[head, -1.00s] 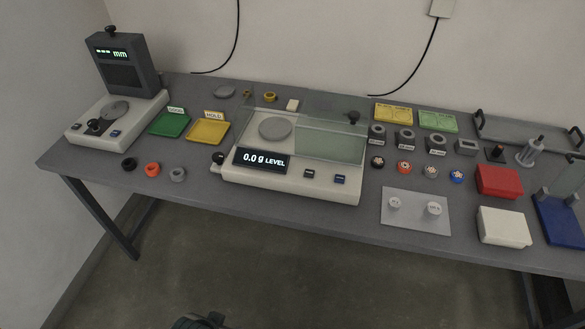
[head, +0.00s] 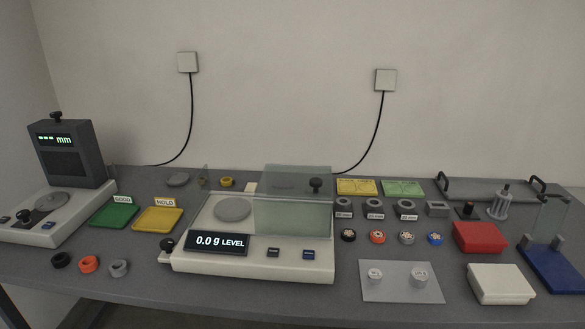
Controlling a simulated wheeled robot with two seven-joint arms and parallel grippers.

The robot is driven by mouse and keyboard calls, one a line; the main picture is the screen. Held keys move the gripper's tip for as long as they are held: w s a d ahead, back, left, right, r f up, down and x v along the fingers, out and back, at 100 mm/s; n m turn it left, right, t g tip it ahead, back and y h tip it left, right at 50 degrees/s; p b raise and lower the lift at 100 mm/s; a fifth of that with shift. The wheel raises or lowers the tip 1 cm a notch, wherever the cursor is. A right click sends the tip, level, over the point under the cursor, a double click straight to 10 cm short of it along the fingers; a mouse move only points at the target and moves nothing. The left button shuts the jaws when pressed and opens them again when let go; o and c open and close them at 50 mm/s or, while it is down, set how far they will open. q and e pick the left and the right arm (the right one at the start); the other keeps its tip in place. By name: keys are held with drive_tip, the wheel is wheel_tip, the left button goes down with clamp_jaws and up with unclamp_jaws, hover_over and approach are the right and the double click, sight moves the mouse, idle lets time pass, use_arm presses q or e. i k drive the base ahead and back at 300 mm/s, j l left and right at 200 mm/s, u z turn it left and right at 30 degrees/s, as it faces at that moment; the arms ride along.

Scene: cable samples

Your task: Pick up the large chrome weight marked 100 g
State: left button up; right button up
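Two light metal weights stand upright on a pale grey plate (head: 398,293) on the table, right of the balance. The right weight (head: 419,279) looks slightly larger than the left weight (head: 375,277). Both have marks on top too small to read, so I cannot confirm which says 100 g. Nothing touches them. Neither of my grippers is in view.
The balance (head: 250,266) reads 0.0 g, with a clear shield over its right part. A white box (head: 501,285) and a red box (head: 480,238) stand right of the plate. Several small coloured spools (head: 377,238) stand behind it. Table in front is narrow.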

sight(419, 277)
drive_tip(key=l+z, duration=0.1)
drive_tip(key=l, duration=2)
drive_tip(key=i, duration=0.05)
